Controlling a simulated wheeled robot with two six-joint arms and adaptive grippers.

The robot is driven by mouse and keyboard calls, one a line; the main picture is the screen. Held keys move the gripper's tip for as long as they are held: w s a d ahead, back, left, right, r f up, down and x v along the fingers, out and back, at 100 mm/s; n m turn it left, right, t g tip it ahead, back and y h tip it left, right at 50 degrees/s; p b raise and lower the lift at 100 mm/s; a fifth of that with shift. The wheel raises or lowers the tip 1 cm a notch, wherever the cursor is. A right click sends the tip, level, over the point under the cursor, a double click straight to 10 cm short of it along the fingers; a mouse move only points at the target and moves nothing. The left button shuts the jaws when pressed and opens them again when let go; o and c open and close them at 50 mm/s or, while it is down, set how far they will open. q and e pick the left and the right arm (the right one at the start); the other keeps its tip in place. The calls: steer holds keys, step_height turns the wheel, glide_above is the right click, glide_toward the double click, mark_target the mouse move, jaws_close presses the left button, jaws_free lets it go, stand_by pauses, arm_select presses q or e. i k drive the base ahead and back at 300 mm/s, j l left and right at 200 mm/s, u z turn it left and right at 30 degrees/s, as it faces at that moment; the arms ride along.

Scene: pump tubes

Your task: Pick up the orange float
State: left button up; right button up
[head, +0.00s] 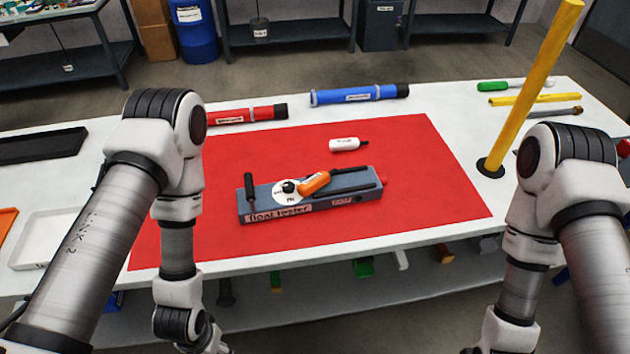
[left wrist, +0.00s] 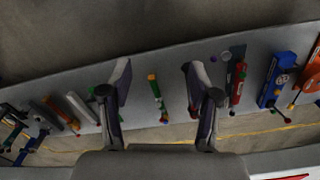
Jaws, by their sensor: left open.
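The orange float (head: 315,183) lies tilted on top of the grey-blue float tester (head: 312,209), beside its round white dial (head: 287,196). The tester sits on a red mat (head: 400,215) in the middle of the white table. My left gripper (left wrist: 156,76) is open and empty in the left wrist view, with a lower shelf (left wrist: 185,92) of tools beyond its fingers. In the head view my left arm hangs down at the table's front edge, and its gripper is below the picture. My right gripper is out of view. The orange float is not in the left wrist view.
A white float (head: 346,144) lies behind the tester. A red tube (head: 240,115) and a blue tube (head: 358,94) lie along the mat's back edge. A tall yellow pole (head: 530,90) stands at the right. A black tray (head: 40,145) and white tray (head: 50,238) are at left.

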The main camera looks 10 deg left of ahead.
mark_target(308, 187)
steer(key=i+l, duration=0.1)
steer(key=l, duration=0.55)
steer(key=i+l+u, duration=0.15)
steer(key=l, duration=0.45)
